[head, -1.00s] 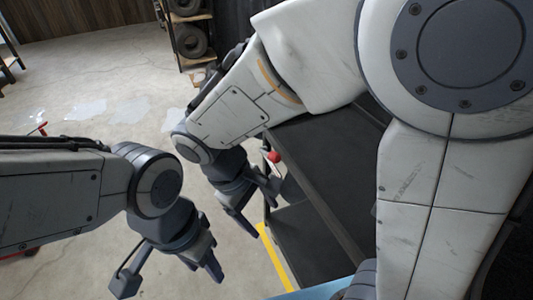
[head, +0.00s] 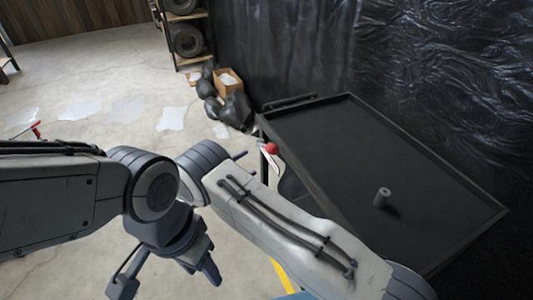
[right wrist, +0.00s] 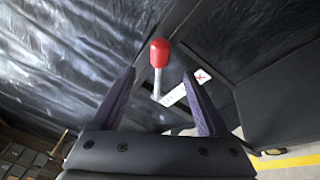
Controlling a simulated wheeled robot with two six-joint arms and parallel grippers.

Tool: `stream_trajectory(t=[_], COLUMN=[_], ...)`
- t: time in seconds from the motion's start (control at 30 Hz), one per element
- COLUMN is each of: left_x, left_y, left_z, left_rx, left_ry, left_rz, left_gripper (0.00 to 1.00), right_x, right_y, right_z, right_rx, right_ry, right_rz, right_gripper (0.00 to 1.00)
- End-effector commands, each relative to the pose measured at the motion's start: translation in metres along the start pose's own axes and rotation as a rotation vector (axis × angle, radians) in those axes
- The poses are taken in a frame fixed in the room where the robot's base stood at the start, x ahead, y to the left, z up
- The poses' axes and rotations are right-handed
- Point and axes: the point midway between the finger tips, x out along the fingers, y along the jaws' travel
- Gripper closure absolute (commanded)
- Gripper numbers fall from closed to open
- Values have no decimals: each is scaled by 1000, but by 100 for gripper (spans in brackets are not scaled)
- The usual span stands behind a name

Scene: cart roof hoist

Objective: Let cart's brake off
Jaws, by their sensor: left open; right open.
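The cart (head: 330,130) is dark, with a rimmed top, and stands at the right in the head view. Its brake lever (head: 271,149) has a red knob and sits at the cart's near left side. In the right wrist view the lever's red knob (right wrist: 159,54) and pale shaft show between and just beyond the fingertips of my right gripper (right wrist: 160,76), which is open. I see no grip on the lever. In the head view that gripper is mostly hidden by its own arm. My left gripper (head: 168,272) is open and empty over the floor, left of the cart.
A grey cylinder (head: 381,198) stands on the cart's top. A white label with a red mark (right wrist: 201,77) is beside the lever. A cardboard box (head: 229,80), black bags (head: 236,110) and a tyre shelf (head: 187,40) are behind. Floor at the left is mostly clear.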

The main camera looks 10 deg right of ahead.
Motion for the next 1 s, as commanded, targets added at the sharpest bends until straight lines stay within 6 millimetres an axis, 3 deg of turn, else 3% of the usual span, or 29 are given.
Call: stream_trajectory(t=[0.3, 0.5, 0.9, 0.97, 1.0], left_x=[-16, -21, -21, -21, -21], left_y=[1, 2, 2, 2, 2], left_z=[-1, -1, -1, -1, -1], left_rx=[0, 0, 0, 0, 0], left_ry=[0, 0, 0, 0, 0], left_rz=[0, 0, 0, 0, 0], left_gripper=[50, 50, 50, 50, 50], right_x=[60, 86, 94, 94, 94], right_y=[1, 0, -1, -1, -1], right_z=[2, 2, 1, 1, 1], right_rx=[-2, -2, -3, -3, -3], right_ry=[-3, -1, 1, 1, 0], right_rz=[-6, -6, -4, -4, -4], right_gripper=[24, 24, 24, 43, 58])
